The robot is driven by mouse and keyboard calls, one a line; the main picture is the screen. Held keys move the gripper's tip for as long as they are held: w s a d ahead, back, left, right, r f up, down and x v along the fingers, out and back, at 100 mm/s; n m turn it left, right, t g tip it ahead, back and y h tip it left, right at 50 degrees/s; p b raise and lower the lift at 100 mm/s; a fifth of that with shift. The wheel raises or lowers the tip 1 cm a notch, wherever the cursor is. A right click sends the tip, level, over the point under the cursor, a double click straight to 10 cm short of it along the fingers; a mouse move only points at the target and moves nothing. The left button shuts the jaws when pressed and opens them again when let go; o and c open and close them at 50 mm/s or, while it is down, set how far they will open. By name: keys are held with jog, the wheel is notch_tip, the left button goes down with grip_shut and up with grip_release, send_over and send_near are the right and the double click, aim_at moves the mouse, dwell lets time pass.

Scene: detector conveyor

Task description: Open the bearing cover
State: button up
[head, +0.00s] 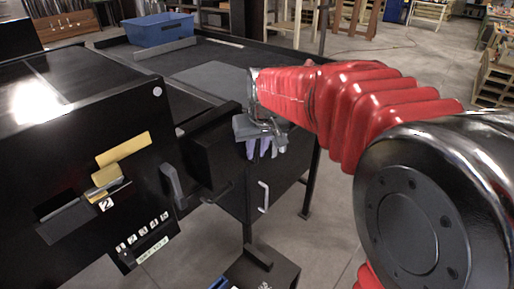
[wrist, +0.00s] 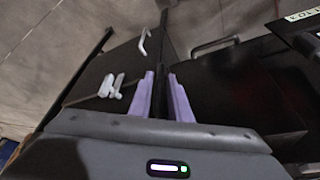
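My gripper (head: 263,150) hangs in front of a black cabinet in the head view, its purple fingers pointing down. In the wrist view the two purple fingers (wrist: 162,75) stand a little apart, with a narrow dark gap between them. No held object can be made out. A black panel with a pale bar handle (head: 263,197) is below my gripper; this handle also shows in the wrist view (wrist: 143,42). A dark bar handle (head: 217,194) is to its left, clear of the fingers. No label shows which panel is the bearing cover.
A black machine housing (head: 85,130) with yellow strips and a number 2 plate stands at the left. A blue bin (head: 160,29) rests on the conveyor top behind. A black box (head: 262,268) is on the floor below.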

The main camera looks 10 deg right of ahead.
jog(key=shift+c, duration=0.4)
grip_shut()
